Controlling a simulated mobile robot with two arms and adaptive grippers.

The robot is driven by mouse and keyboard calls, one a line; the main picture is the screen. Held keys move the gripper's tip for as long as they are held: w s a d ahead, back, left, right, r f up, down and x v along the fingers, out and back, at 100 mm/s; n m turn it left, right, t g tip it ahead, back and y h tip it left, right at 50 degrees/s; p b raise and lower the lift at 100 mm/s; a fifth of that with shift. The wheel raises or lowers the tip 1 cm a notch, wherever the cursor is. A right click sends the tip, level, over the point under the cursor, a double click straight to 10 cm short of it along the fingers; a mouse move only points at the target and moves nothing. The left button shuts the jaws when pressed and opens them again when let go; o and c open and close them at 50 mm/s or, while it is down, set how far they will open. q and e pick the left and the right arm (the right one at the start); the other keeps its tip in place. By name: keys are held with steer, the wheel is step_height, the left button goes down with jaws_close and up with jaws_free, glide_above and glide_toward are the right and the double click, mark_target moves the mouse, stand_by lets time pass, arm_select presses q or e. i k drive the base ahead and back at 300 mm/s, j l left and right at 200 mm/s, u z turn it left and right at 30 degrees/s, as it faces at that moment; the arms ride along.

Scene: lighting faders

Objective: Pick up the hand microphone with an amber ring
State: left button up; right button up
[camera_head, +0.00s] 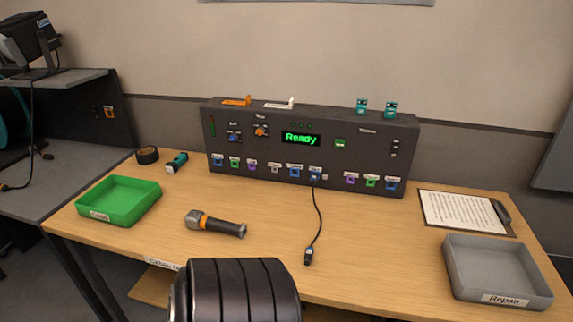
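The hand microphone (228,228) lies on its side on the wooden table, left of centre and near the front edge. Its grey head points left, an amber ring sits just behind the head, and its dark handle points right. It lies apart from the green tray and the cable. Neither of my grippers shows in the head view, so I cannot see whether they are open or shut.
A green tray (105,218) is left, a grey "Repair" tray (500,298) right. A control panel (270,118) reading "Ready" stands behind. A cable (318,222) hangs forward from it. A black ribbed form (240,290) rises before the front edge, close to the microphone.

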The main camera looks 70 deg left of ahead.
mark_target(195, 220)
steer(key=u, duration=2.9)
steer(key=i+j, duration=0.1)
steer(key=j, duration=0.35)
steer(key=i+j+z, duration=0.1)
steer(key=j, duration=0.35)
